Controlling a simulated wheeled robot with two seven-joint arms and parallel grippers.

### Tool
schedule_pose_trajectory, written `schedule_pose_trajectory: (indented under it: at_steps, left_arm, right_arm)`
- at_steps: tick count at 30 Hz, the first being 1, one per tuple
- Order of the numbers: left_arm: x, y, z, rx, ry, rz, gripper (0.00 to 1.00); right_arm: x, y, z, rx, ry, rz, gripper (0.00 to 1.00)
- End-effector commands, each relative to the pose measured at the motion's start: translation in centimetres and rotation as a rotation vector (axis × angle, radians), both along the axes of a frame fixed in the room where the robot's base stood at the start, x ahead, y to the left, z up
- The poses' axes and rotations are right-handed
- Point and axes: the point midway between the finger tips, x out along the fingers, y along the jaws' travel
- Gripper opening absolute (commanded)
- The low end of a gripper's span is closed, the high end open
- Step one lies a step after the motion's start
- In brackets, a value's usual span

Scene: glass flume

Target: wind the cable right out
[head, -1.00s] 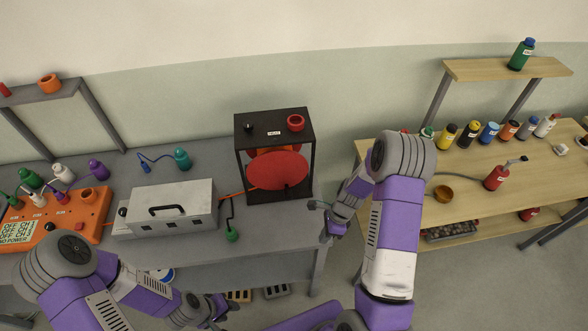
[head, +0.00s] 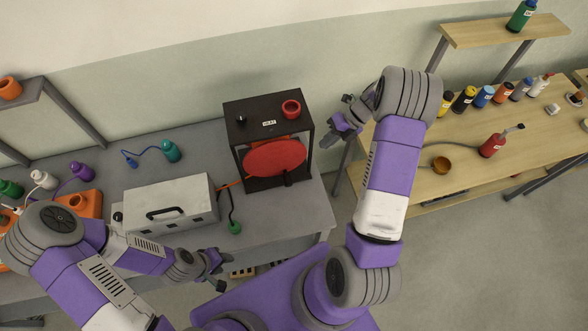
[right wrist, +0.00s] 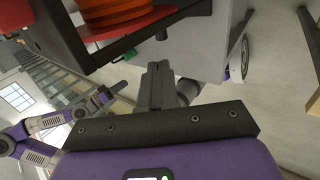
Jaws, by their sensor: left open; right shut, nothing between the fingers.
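The cable reel (head: 275,158) has a red disc and stands in a black open frame (head: 268,108) on the grey bench. Its orange cable (head: 230,184) runs left towards a grey metal box (head: 170,205). In the right wrist view, orange cable turns (right wrist: 125,14) show on the drum. A short dark piece (head: 288,180) shows at the disc's lower edge. My right gripper (head: 340,128) is shut and empty, right of the frame and apart from it; it also shows in the right wrist view (right wrist: 157,70). My left gripper (head: 218,270) is open and empty at the bench's front edge.
A green piece (head: 234,227) on a black cord lies in front of the reel. A teal bottle (head: 170,151) with a blue cord stands behind the box. A wooden table (head: 480,170) with bottles stands to the right, with a gap between it and the bench.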

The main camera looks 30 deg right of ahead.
Motion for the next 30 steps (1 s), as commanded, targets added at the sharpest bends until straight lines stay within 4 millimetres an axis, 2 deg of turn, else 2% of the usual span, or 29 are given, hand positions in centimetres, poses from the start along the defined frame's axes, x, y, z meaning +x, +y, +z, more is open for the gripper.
schedule_pose_trajectory:
  at_steps: [3, 18, 24, 30]
  left_arm:
    - [0.0, 0.0, 0.0, 0.0, 0.0, 0.0, 0.43]
    - [0.0, 0.0, 0.1, 0.0, -0.001, 0.0, 0.43]
    - [0.0, 0.0, 0.4, 0.0, -0.001, 0.0, 0.43]
    - [0.0, 0.0, 0.5, 0.0, -0.001, 0.0, 0.43]
  right_arm:
    - [0.3, 1.7, -2.3, 0.003, 0.004, 0.002, 0.0]
    - [1.8, 7.9, -11.1, 0.002, 0.003, 0.002, 0.0]
    - [2.3, 9.6, -13.5, 0.0, 0.002, 0.001, 0.0]
    - [2.5, 10.4, -14.5, -0.001, 0.0, 0.002, 0.0]
